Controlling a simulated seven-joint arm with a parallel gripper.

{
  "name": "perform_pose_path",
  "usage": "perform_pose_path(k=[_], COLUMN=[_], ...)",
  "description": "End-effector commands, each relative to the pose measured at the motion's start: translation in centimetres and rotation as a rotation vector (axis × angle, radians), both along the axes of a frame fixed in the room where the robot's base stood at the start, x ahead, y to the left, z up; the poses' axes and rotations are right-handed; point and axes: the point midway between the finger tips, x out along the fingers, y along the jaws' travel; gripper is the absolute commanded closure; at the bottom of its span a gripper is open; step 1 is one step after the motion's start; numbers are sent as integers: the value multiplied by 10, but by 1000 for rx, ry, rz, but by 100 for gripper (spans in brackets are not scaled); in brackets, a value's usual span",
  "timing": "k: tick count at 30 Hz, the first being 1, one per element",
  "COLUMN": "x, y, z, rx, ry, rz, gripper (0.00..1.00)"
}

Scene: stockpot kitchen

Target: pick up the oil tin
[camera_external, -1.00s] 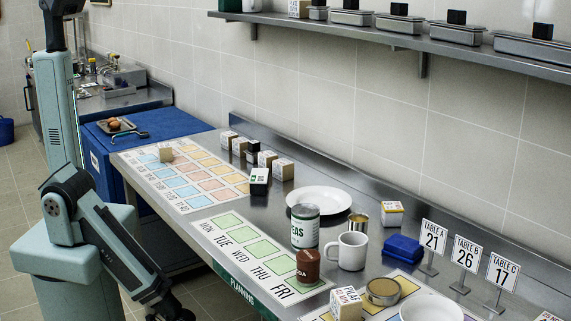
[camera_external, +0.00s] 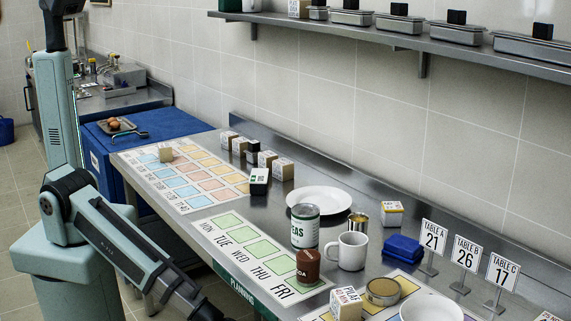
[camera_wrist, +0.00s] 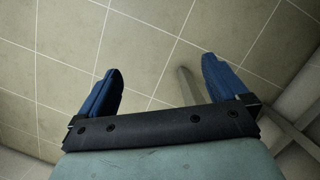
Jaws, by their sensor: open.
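My gripper (camera_wrist: 160,72) is open and empty in the wrist view. Its two blue fingers are spread, with only floor tiles and a bench leg beyond them. In the external view my arm reaches down at the lower left, in front of the table, and its end is cut off or hard to see at the bottom edge. I cannot tell for sure which thing is the oil tin. A gold-and-silver open tin (camera_external: 361,220) stands behind a white mug (camera_external: 348,251). A peas can (camera_external: 305,227) and a brown cocoa tin (camera_external: 308,267) stand to the left.
Small boxes line the back edge. The day-marked mat (camera_external: 205,229) is mostly bare.

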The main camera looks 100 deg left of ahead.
Motion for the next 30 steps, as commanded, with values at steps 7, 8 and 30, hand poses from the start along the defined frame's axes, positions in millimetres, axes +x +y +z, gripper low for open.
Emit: perform_pose_path(k=[7, 8, 30], x=[71, 78, 242], y=[-65, -72, -271], z=[49, 56, 289], rx=[-32, -37, -376], ry=[-108, -121, -514], rz=[-72, -79, -101], gripper=[0, 0, 0])
